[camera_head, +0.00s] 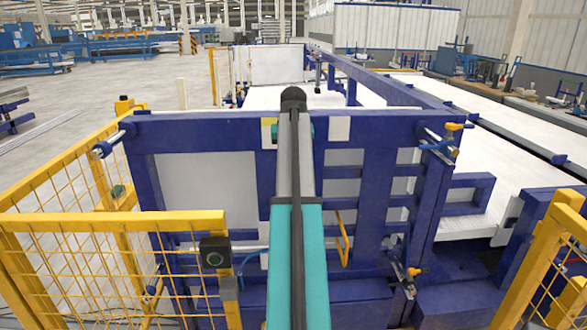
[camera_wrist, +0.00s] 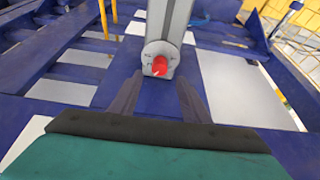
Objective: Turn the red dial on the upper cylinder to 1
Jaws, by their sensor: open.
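In the wrist view, a red dial (camera_wrist: 160,66) sits on the round light-grey end face of a grey cylinder (camera_wrist: 170,20). A small pale mark shows at the dial's lower edge, but any numbers are too small to read. My gripper (camera_wrist: 158,80) is open, with one dark finger on each side below the dial. The fingertips are close to the end face; I cannot tell whether they touch it. The dial lies between the finger lines and is not gripped. In the head view my own arm hides the dial and the gripper's fingers.
A large blue frame (camera_head: 200,130) with pale panels stands ahead. Valve fittings with yellow handles (camera_head: 453,127) stick out at its upper right. Yellow mesh fences (camera_head: 115,220) stand at left, with another (camera_head: 560,240) at right. A dark box (camera_head: 215,252) is on the left fence.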

